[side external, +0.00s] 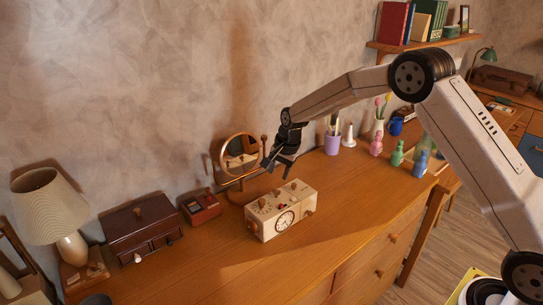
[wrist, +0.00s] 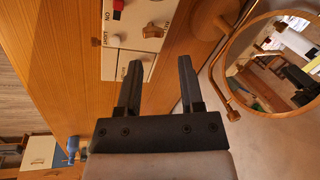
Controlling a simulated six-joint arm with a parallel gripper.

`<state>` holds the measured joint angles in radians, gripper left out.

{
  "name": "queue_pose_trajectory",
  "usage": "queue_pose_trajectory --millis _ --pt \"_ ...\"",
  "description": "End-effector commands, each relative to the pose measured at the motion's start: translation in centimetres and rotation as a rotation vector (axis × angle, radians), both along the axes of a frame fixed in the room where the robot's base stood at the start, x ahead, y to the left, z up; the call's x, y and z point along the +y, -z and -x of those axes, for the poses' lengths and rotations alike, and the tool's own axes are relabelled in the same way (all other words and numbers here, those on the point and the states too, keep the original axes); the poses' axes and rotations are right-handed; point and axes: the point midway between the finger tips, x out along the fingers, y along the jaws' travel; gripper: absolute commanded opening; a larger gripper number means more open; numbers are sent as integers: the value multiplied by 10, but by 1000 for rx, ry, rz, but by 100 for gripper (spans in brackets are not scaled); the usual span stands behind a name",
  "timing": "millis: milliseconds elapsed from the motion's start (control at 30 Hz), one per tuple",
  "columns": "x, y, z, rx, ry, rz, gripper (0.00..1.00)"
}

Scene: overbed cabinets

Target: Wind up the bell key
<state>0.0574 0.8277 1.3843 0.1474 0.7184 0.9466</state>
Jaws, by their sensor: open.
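A cream box (side external: 266,228) with a clock dial on its front stands on the wooden dresser top. Its top carries small wooden knobs or keys and a red button (side external: 282,207); its right end has a round knob. I cannot tell which is the bell key. My gripper (side external: 277,169) is open and empty, above and behind the box; its two fingers also show in the wrist view (wrist: 160,63), pointing towards the panel.
A round mirror (side external: 239,155) on a wooden stand is close behind my gripper. A small red-brown box (side external: 201,208) and a dark drawer chest (side external: 143,228) stand left of the cream box. The dresser top in front is clear.

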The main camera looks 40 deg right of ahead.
Motion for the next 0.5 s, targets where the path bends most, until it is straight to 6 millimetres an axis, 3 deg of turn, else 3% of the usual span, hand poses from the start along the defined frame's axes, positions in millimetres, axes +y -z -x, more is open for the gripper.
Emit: queue_pose_trajectory --millis 500 --pt "-3 0 9 -138 -634 166 49"
